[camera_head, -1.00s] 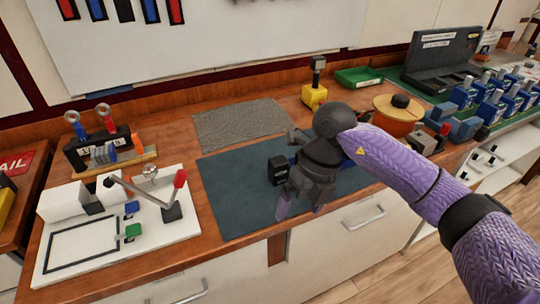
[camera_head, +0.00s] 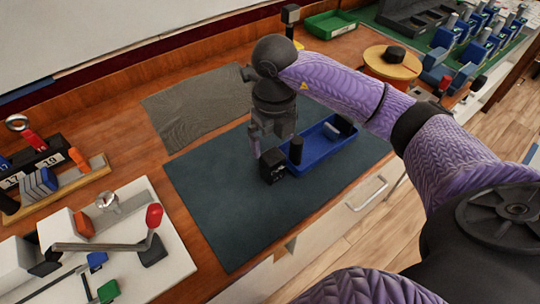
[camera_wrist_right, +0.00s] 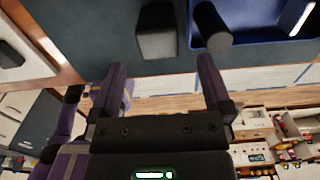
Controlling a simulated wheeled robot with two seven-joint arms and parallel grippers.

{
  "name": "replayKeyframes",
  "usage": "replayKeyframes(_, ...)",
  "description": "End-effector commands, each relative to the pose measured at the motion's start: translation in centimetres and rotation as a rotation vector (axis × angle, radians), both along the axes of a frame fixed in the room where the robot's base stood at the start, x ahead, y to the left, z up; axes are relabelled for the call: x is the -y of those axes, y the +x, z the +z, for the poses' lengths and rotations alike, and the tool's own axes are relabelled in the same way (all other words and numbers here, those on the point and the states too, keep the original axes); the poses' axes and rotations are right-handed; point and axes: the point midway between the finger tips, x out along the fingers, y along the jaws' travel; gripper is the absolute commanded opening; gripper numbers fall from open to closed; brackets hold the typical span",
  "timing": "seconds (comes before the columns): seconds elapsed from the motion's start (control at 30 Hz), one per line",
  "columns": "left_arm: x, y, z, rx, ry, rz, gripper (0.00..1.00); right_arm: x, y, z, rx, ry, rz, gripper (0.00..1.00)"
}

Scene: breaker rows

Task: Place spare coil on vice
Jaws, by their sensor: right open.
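A small black block (camera_head: 272,166) with a pale label stands on the dark mat, beside a blue tray (camera_head: 338,153). It may be the spare coil; I cannot be sure. My right gripper (camera_head: 270,140) points down just above the block. In the right wrist view, the gripper (camera_wrist_right: 160,78) is open and empty, and the block (camera_wrist_right: 157,32) lies beyond its fingertips, roughly in line with the gap. A blue-grey device with jaw-like blocks (camera_head: 437,72) at the right of the bench looks like the vice. My left gripper is not in view.
A black cylinder (camera_head: 296,150) stands at the tray's near left end, close to the block. A white board (camera_head: 120,240) with a red-knobbed lever is at the left. An orange spool (camera_head: 392,62) and a green tray (camera_head: 330,24) are behind my arm. The mat's left part is clear.

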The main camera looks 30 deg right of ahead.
Motion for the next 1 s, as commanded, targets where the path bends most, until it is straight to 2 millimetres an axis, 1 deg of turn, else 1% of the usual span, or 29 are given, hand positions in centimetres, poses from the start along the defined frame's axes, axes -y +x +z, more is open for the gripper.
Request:
replayKeyframes(0.03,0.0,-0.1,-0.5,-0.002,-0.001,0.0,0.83,-0.1,-0.1,-1.5,-0.007,0.0,0.0,1.0)
replayKeyframes(0.1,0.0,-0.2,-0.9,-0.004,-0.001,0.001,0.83,-0.2,-0.2,-3.1,-0.006,0.002,0.0,1.0)
replayKeyframes(0.2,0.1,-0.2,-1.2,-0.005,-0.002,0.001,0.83,-0.2,-0.2,-4.8,-0.004,0.002,0.0,1.0)
replayKeyframes(0.3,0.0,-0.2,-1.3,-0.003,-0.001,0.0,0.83,-0.2,-0.2,-5.5,-0.002,0.0,0.0,1.0)
replayKeyframes(0.47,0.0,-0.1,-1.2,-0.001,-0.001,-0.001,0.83,-0.2,-0.2,-5.4,-0.001,0.0,0.0,1.0)
replayKeyframes(0.5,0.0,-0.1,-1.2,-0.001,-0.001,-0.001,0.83,-0.2,-0.2,-5.4,-0.001,0.0,0.0,0.98)
replayKeyframes(0.57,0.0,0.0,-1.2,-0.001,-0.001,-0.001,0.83,-0.2,-0.2,-5.4,-0.001,0.0,0.0,0.85)
replayKeyframes(0.6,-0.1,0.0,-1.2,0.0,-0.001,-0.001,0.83,-0.2,-0.2,-5.4,-0.001,0.001,0.0,0.77)
replayKeyframes(0.67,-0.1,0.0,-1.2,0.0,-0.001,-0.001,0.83,-0.2,-0.2,-5.4,0.0,0.001,0.0,0.64)
replayKeyframes(0.7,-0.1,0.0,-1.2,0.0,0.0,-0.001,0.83,-0.2,-0.2,-5.4,0.0,0.001,0.0,0.56)
replayKeyframes(0.87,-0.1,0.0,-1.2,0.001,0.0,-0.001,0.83,-0.2,-0.2,-5.4,0.0,0.001,0.0,0.22)
replayKeyframes(0.9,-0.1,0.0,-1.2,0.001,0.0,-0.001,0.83,-0.2,-0.2,-5.4,0.0,0.001,0.0,0.13)
replayKeyframes(0.97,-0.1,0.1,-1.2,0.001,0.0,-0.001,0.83,-0.2,-0.2,-5.4,0.0,0.001,0.0,0.0)
replayKeyframes(1.0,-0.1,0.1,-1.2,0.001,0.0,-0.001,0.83,-0.2,-0.1,-5.4,0.0,0.001,0.0,0.0)
